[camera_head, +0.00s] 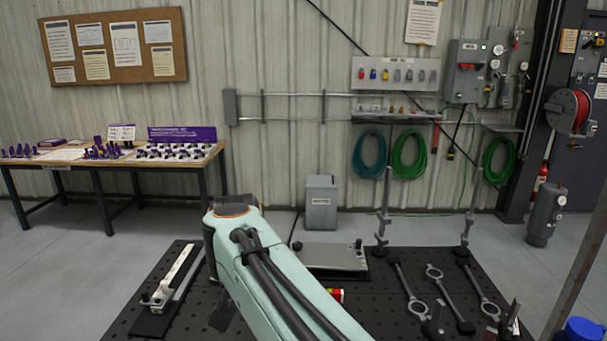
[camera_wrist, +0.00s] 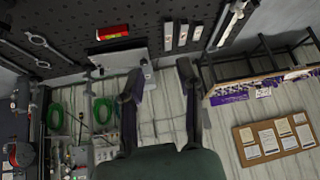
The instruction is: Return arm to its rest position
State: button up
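My gripper (camera_wrist: 160,75) shows in the wrist view with its two dark fingers spread apart. Nothing is between the fingers; the ribbed wall shows through the gap. The wrist view is upside down, with the black perforated table (camera_wrist: 75,50) along its top, apart from the fingers. In the head view my pale green arm rises from the bottom middle over the table (camera_head: 385,320). The arm hides part of the table there, and I cannot make out my fingers in that view.
Several wrenches (camera_head: 408,290) lie on the table's right. A clamp rail (camera_head: 175,278) lies on the left. A red block (camera_head: 336,295) is partly behind my arm. A grey plate (camera_head: 330,257) is at the back, near upright stands (camera_head: 383,215). A wooden bench (camera_head: 110,160) stands far left.

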jog(key=s+d+f+m+g+h, duration=0.1)
jog(key=s+d, duration=0.5)
jog(key=d, duration=0.4)
jog(key=s+d+m+h, duration=0.1)
jog(key=s+d+m, duration=0.1)
jog(key=s+d, duration=0.6)
jog(key=s+d+f+n+g+y, duration=0.1)
jog(key=s+f+n+g, duration=0.1)
jog(key=s+f+g, duration=0.4)
jog(key=s+f, duration=0.5)
jog(key=s, duration=0.4)
jog(key=shift+s+d+f, duration=0.25)
jog(key=shift+f, duration=0.1)
